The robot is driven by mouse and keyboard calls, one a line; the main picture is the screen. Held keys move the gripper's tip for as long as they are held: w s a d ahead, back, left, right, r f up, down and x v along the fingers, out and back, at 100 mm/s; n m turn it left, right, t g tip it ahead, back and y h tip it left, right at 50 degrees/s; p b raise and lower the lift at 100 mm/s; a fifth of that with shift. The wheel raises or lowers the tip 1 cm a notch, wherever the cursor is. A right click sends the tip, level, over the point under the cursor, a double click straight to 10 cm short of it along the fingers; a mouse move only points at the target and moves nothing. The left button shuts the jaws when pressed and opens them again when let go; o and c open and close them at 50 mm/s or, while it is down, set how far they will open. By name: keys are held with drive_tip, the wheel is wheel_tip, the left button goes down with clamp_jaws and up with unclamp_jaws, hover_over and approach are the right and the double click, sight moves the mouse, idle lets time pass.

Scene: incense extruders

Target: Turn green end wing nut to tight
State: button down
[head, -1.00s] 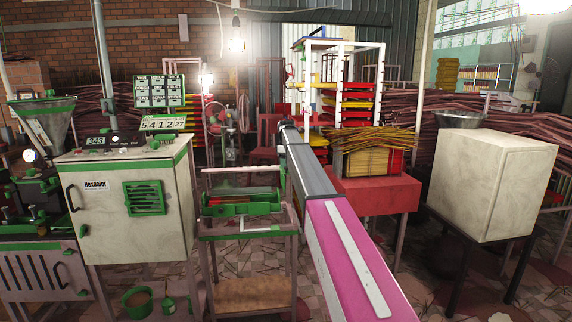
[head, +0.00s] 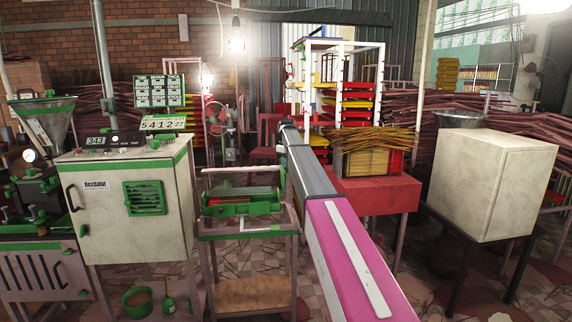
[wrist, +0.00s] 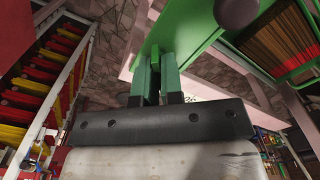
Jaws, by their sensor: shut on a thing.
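The green-framed extruder bench (head: 240,206) stands left of my arm in the head view. In the wrist view, its green end plate (wrist: 199,29) is close ahead of my gripper (wrist: 155,66). The two green-tinted fingers are nearly parallel and shut on a small green piece between their tips, which looks like the green end wing nut. The fingers hide most of the wing nut, so its turn angle cannot be told. In the head view, my gripper is hidden behind my arm.
A dark round knob (wrist: 236,12) is close to the right of the fingers. A rack of red and yellow trays (head: 356,105) stands behind. A red table (head: 372,192) with incense bundles is right of my arm. A beige cabinet (head: 490,185) stands further right.

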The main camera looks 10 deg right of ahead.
drive_tip(key=m, duration=0.5)
drive_tip(key=shift+m, duration=0.3)
drive_tip(key=m, duration=1.2)
drive_tip(key=shift+m, duration=0.3)
drive_tip(key=m, duration=0.5)
drive_tip(key=shift+m, duration=0.4)
drive_tip(key=c, duration=1.3)
unclamp_jaws()
drive_tip(key=shift+o, duration=0.2)
